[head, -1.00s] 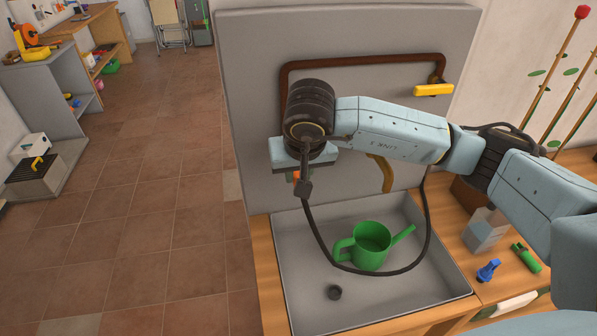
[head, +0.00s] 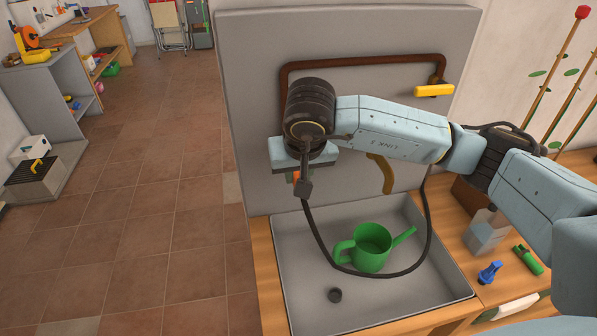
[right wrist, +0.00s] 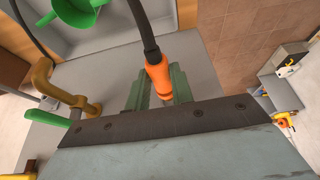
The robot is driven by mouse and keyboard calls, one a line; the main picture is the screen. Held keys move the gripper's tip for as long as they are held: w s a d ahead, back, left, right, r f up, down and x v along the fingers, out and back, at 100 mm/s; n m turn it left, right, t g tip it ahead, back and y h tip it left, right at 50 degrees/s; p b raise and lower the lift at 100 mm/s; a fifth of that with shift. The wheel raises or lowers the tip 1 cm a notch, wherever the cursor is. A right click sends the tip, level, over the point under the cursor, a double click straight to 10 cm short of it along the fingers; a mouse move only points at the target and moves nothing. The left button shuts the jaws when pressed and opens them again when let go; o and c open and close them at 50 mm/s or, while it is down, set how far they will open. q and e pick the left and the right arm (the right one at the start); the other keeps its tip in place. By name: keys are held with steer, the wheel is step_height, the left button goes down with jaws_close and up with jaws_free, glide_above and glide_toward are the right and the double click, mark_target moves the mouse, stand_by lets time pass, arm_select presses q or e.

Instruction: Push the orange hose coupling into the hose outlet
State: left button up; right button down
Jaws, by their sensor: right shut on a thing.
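The orange hose coupling (right wrist: 157,78) is on the end of a dark hose (right wrist: 143,28). My right gripper (right wrist: 157,88) is shut on it, with a green finger on each side in the right wrist view. In the head view my right gripper (head: 296,177) is close in front of the grey panel, above the back left of the sink, and only a bit of orange shows there. The hose hangs from it into the sink and loops back up at the right. I cannot make out the hose outlet; my gripper and arm cover that part of the panel. My left gripper is not in view.
A green watering can (head: 370,246) and a small dark round part (head: 335,295) are in the grey sink (head: 303,290). A brown pipe with a yellow lever (head: 433,90) runs along the panel (head: 250,120). An ochre spout (head: 385,176) hangs beside my gripper.

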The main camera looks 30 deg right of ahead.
steer(key=shift+b, duration=0.3)
steer(key=shift+w, duration=0.15)
steer(key=shift+w+d+b, duration=0.25)
steer(key=shift+w+b, duration=0.2)
steer(key=shift+w, duration=0.45)
steer(key=shift+w+d+b, duration=0.2)
steer(key=shift+w+b, duration=0.2)
steer(key=shift+w, duration=0.45)
steer(key=c, duration=1.1)
jaws_free()
steer(key=shift+c, duration=0.2)
